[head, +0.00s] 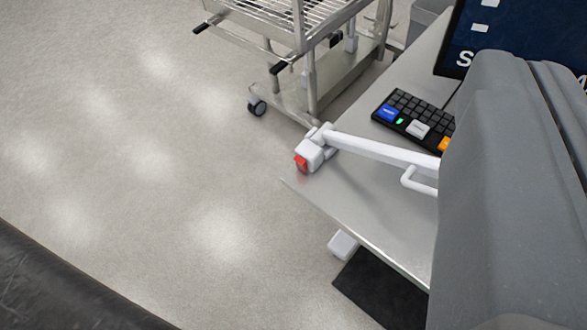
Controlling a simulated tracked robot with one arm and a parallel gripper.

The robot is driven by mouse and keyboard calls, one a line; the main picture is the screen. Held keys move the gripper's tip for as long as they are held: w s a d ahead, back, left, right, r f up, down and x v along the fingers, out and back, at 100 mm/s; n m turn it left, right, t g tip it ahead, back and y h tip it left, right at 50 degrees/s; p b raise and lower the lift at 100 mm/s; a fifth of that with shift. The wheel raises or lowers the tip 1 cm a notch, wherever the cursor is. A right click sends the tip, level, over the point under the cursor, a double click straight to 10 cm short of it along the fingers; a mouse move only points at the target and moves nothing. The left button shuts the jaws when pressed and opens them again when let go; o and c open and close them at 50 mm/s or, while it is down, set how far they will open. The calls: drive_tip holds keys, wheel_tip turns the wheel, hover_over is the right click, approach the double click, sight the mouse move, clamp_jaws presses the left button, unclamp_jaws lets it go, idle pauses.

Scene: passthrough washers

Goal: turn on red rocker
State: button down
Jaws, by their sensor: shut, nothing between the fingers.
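A small red part (301,163), which looks like the red rocker, sits on the end of a white block (312,151). The block is at the left end of a white bar (375,150) at the desk corner. The red face is small, so I cannot tell its on or off position. My gripper (536,62) is the large grey shape at the right, close to the camera. Its fingers look shut together and hold nothing. It appears apart from the red part, to its right in the picture, and hides part of the desk and the bar's right end.
The grey desk (370,215) holds a black keyboard (425,113) with coloured keys and a monitor (490,35). A wheeled metal cart (290,95) stands behind the desk corner. A dark mat (380,292) lies below.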

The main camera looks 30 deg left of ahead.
drive_tip(key=w+a+f+m+t+y+b, duration=0.1)
drive_tip(key=w+a+f+m+y, duration=0.1)
drive_tip(key=w+a+f, duration=0.35)
drive_tip(key=w+a+f+m+t+y+b, duration=0.1)
drive_tip(key=w+a+f+m+y, duration=0.15)
drive_tip(key=w+a, duration=0.45)
drive_tip(key=m+t+h+b, duration=0.1)
drive_tip(key=m+h+b, duration=0.1)
drive_tip(key=m, duration=0.6)
hover_over(298, 163)
drive_tip(key=s+a, duration=0.2)
drive_tip(key=s, duration=0.2)
wheel_tip(298, 163, down, 14)
drive_tip(key=s+a+f+m+h+b, duration=0.1)
drive_tip(key=s+a+f+m+h, duration=0.2)
drive_tip(key=f, duration=1)
drive_tip(key=s+a+f+m+h+b, duration=0.15)
drive_tip(key=f+m+h, duration=0.3)
drive_tip(key=f, duration=0.85)
drive_tip(key=s+d+f+m+t+h, duration=0.1)
drive_tip(key=s+f+m+t+h, duration=0.1)
drive_tip(key=s+f, duration=0.2)
drive_tip(key=s+b, duration=0.1)
drive_tip(key=s, duration=0.1)
drive_tip(key=shift+s+f, duration=0.25)
drive_tip(key=shift+s, duration=0.15)
drive_tip(key=b+x, duration=0.2)
drive_tip(key=x, duration=1.2)
drive_tip(key=shift+d, duration=0.1)
